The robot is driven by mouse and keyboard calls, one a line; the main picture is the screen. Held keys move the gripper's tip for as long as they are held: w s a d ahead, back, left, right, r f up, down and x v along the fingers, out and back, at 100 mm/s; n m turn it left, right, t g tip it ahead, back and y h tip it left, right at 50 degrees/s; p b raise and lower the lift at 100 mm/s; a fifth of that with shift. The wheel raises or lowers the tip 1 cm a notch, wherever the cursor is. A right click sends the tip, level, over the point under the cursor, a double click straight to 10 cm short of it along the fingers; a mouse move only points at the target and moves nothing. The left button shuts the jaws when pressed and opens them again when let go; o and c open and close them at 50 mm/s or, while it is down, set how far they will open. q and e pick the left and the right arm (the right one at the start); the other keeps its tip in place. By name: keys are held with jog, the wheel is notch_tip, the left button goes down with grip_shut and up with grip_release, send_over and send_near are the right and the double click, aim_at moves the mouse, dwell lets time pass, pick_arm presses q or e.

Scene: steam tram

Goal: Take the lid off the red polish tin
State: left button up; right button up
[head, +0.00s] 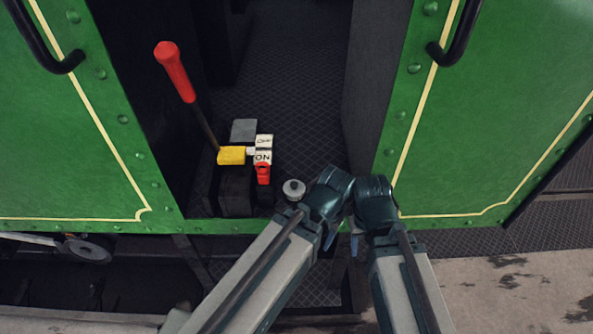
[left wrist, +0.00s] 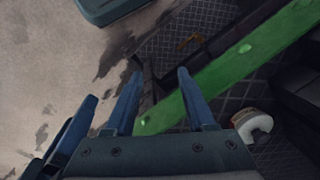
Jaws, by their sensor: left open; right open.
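No red polish tin can be made out for certain. A small round grey-white thing (head: 293,189) stands on the cab floor just inside the sill, left of my left gripper in the head view. A pale, round thing with a dark reddish band (left wrist: 252,125), perhaps the same one, shows behind the sill in the left wrist view. My left gripper (left wrist: 158,90) is open and empty, its fingers over the green sill edge. My right gripper (head: 356,243) is open beside it in front of the sill, its fingertips partly hidden.
A red-handled lever (head: 177,75) rises from a block with a yellow part (head: 231,155), a white "ON" plate (head: 263,157) and a red piece (head: 263,173). Green riveted panels (head: 485,120) flank the doorway. The patterned cab floor (head: 295,85) further in is clear.

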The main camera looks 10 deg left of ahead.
pick_arm(q)
jog(key=o, duration=0.6)
jog(key=w+a+r+m+p, duration=0.1)
jog(key=w+r+p, duration=0.1)
jog(key=w+a+r+m+p, duration=0.1)
jog(key=w+r+m+p, duration=0.1)
jog(key=w+r+p, duration=0.1)
jog(key=w+a+r+m+p, duration=0.1)
jog(key=w+r+p, duration=0.1)
jog(key=r+p, duration=0.1)
jog(key=shift+w+a+r+m, duration=0.15)
jog(key=shift+a+r+m, duration=0.05)
jog(key=shift+m, duration=0.1)
notch_tip(320, 180, up, 8)
jog(key=m+h+p, duration=0.1)
jog(key=m+p, duration=0.6)
jog(key=p, duration=0.1)
send_over(294, 183)
jog(key=shift+f, duration=0.2)
notch_tip(294, 183, down, 14)
jog(key=b, duration=1.4)
jog(key=shift+r, duration=0.1)
